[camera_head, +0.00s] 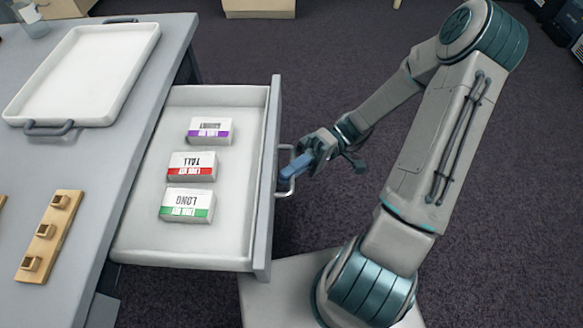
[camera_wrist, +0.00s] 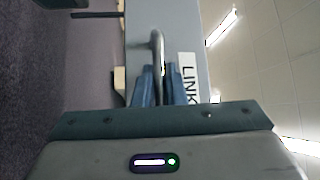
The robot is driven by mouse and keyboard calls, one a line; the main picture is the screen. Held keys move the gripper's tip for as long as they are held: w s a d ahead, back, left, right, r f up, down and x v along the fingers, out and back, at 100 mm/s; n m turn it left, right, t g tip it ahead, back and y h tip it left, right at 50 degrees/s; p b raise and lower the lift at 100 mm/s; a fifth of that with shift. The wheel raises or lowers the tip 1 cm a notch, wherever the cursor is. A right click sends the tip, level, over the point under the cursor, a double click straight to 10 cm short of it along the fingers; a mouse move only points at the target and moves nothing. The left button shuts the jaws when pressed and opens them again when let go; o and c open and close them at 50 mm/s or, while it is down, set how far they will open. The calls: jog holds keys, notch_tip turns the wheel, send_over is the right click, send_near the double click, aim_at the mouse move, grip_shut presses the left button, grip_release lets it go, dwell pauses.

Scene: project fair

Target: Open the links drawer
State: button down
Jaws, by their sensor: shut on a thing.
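The links drawer (camera_head: 240,245) is pulled well out from under the grey table in the head view. It holds three small boxes: one with a purple band (camera_head: 210,130), one with a red band (camera_head: 191,167) and one with a green band (camera_head: 187,205). My gripper (camera_head: 291,172) is at the handle (camera_head: 285,190) on the drawer's front. In the wrist view my gripper's blue fingers (camera_wrist: 160,88) are shut around the handle bar (camera_wrist: 156,45). A white label (camera_wrist: 188,78) reading "LINK" shows on the drawer front (camera_wrist: 190,25); the rest of its text is hidden.
The grey table (camera_head: 105,185) carries a white tray (camera_head: 85,72) with dark handles and a wooden strip with small blocks (camera_head: 48,236). A pale box (camera_head: 258,8) stands at the far edge.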

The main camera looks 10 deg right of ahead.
jog(key=c, duration=1.8)
grip_release()
jog(key=shift+o, duration=0.2)
jog(key=p+v, duration=0.2)
jog(key=v, duration=1.2)
jog(key=shift+p, duration=0.35)
jog(key=shift+a, duration=0.1)
